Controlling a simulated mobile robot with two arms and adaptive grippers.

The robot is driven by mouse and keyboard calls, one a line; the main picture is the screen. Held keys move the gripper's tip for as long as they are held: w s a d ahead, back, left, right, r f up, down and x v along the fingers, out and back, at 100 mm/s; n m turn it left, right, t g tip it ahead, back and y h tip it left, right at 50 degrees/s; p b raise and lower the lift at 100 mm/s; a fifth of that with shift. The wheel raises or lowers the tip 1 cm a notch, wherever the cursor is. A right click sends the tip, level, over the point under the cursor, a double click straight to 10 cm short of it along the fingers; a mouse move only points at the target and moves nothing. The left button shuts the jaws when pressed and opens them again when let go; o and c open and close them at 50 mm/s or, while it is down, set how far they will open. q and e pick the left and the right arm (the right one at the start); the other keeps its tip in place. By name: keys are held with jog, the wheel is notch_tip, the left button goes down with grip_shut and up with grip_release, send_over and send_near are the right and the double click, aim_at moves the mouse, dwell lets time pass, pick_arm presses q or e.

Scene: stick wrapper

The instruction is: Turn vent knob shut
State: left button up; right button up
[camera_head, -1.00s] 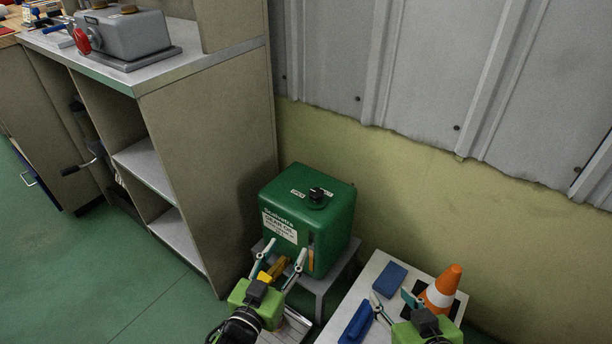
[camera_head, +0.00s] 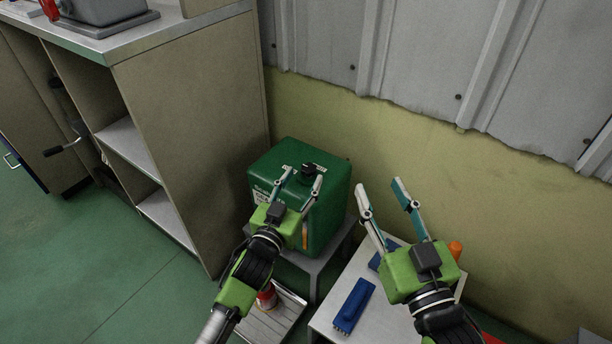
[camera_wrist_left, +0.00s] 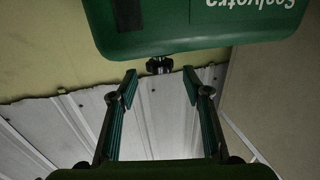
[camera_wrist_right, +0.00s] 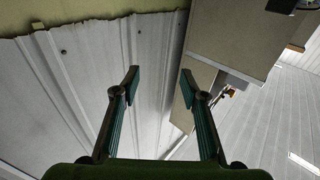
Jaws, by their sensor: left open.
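A green box-shaped container (camera_head: 328,222) stands on a small grey stand. A black vent knob (camera_head: 310,169) sits on its top. In the left wrist view the container (camera_wrist_left: 150,30) appears upside down, with the knob (camera_wrist_left: 159,65) between and beyond my fingertips. My left gripper (camera_head: 301,178) is open, its fingers just in front of the container's top and pointing toward the knob. I see no contact with the knob. My right gripper (camera_head: 380,186) is open and empty, raised over the white table to the right; its wrist view (camera_wrist_right: 158,78) shows only wall and shelving between the fingers.
The white table (camera_head: 325,318) holds a blue brush (camera_head: 353,305) and a blue block, partly hidden. A grey shelf unit (camera_head: 190,130) stands left of the container. A tray (camera_head: 283,318) with a red can lies on the floor.

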aim_at(306, 174)
pick_arm(q)
jog(key=shift+b+x, duration=0.35)
jog(key=shift+x, duration=1.25)
pick_arm(e)
jog(key=shift+s+a+r+t+y, duration=0.15)
jog(key=shift+r+t, duration=0.3)
jog(key=shift+r, duration=0.35)
jog(key=shift+s+r+t+y, duration=0.15)
jog(key=shift+r+t, duration=0.25)
jog(key=shift+r, duration=0.45)
jog(key=shift+s+a+r+t, duration=0.15)
jog(key=shift+r+t, duration=0.3)
jog(key=shift+r, duration=0.35)
jog(key=shift+d, duration=0.1)
pick_arm(q)
jog(key=c, duration=1.1)
